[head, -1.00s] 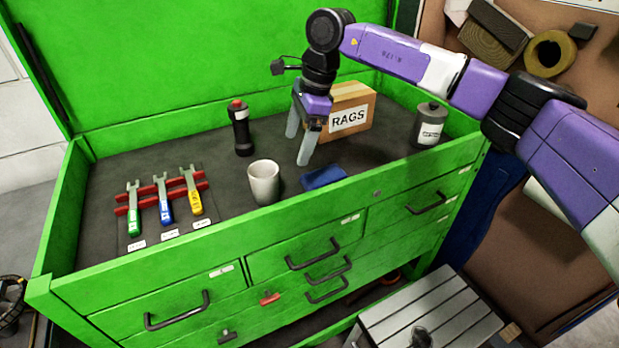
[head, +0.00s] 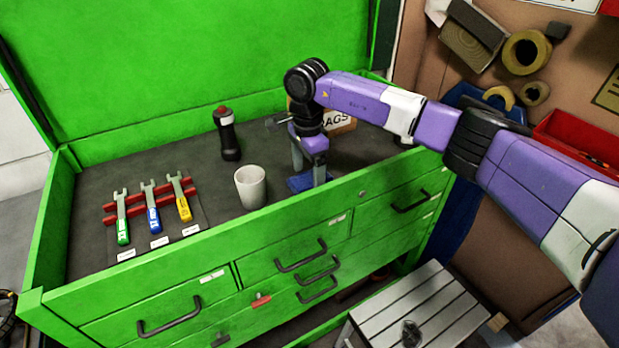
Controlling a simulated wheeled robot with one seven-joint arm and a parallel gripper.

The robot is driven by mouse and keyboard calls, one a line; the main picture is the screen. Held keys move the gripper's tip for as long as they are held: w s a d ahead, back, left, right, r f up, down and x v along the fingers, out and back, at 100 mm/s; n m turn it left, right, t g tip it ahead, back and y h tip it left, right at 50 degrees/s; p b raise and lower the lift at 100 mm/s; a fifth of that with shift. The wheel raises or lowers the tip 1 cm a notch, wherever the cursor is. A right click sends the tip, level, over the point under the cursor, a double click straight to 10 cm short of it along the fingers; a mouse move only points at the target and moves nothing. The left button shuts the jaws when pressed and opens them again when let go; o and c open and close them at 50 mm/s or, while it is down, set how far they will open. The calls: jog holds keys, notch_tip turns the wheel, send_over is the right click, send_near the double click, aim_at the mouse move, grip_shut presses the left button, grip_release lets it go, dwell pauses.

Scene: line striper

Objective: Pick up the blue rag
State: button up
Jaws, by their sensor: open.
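The blue rag (head: 299,183) lies on the dark top of the green tool chest, close to the chest's front rim. My gripper (head: 308,172) points down over the rag with its fingers apart. The near finger hides part of the rag, and the fingertips are at or just above it. I cannot tell whether they touch the cloth. Nothing shows between the fingers.
A white cup (head: 250,187) stands just left of the rag. A black flashlight (head: 227,135) with a red top stands behind it. The rags box (head: 340,122) is behind my gripper, partly hidden. Several wrenches (head: 153,207) lie in a red rack (head: 138,209) at left. The green front rim (head: 235,232) is close.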

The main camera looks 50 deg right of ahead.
aim_at(308, 178)
jog(key=shift+f, duration=0.3)
jog(key=shift+c, duration=0.5)
jog(key=c, duration=1.4)
jog(key=shift+o, duration=0.2)
notch_tip(308, 178, up, 20)
jog(key=b, duration=0.2)
jog(key=shift+b, duration=0.4)
